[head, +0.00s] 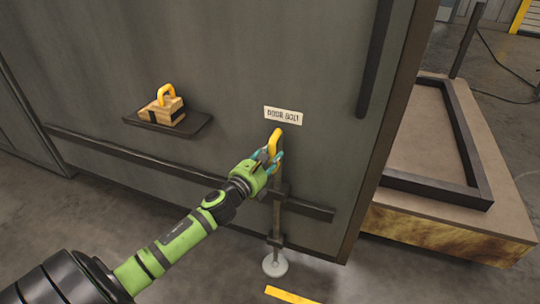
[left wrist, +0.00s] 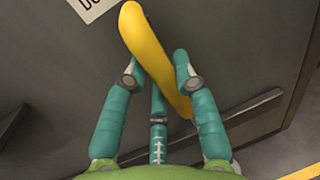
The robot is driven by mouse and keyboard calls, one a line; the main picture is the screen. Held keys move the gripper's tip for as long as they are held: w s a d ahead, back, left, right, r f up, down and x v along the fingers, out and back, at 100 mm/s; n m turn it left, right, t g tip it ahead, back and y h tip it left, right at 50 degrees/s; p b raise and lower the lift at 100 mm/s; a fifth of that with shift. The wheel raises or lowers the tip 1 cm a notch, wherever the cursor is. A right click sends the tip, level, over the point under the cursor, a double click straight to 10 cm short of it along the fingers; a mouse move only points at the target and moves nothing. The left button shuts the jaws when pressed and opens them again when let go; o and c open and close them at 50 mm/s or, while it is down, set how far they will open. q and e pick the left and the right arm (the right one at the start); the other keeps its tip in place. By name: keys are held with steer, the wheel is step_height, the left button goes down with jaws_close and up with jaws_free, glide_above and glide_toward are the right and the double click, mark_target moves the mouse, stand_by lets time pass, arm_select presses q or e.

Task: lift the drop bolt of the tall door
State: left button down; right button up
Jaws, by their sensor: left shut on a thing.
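The tall grey-green door (head: 235,75) fills the middle of the head view. Its drop bolt (head: 277,215) is a dark upright rod near the right edge, with a yellow handle (head: 274,140) on top. Its lower end meets a pale round floor plate (head: 275,265); whether it sits inside a hole there is too small to tell. My left gripper (head: 267,165) is shut on the handle. In the left wrist view, the teal fingers (left wrist: 160,75) stand on both sides of the tilted yellow handle (left wrist: 148,48). My right gripper is not in view.
A white sign (head: 283,115) is just above the handle. A small shelf (head: 145,122) on the door holds a wooden wedge (head: 165,112) with a yellow grip. A dark bar (head: 170,165) crosses the door. A framed platform (head: 450,222) stands right. A yellow strip (head: 291,295) marks the floor.

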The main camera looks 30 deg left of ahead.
arm_select(q)
steer(key=shift+r, duration=0.6)
steer(key=c, duration=1.1)
jaws_free()
steer(key=shift+o, duration=0.8)
steer(key=shift+f, duration=0.15)
